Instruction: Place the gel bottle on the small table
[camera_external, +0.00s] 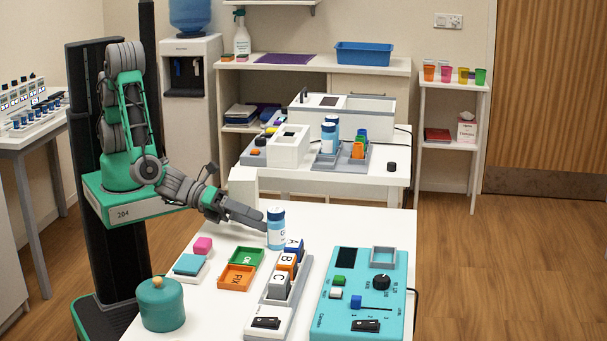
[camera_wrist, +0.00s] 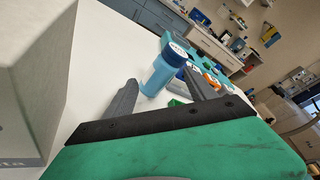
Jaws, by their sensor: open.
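A blue bottle (camera_external: 276,232) with a dark blue cap, which looks like the gel bottle, stands upright on the white front table (camera_external: 215,318). My gripper (camera_external: 258,222) reaches it from the left, low over the table. In the wrist view the bottle (camera_wrist: 161,74) lies between the tips of my two open fingers (camera_wrist: 160,82); I cannot tell whether either touches it. A small white table (camera_external: 455,84) with shelves stands at the back right, bearing several coloured cups; it may be the small table named.
A white box (camera_external: 243,187) stands close by my gripper and fills the left of the wrist view. Lettered blocks (camera_external: 286,263), coloured trays (camera_external: 237,277), a teal pot (camera_external: 161,305) and a teal control panel (camera_external: 359,297) occupy the front table. Open floor (camera_external: 500,260) lies right.

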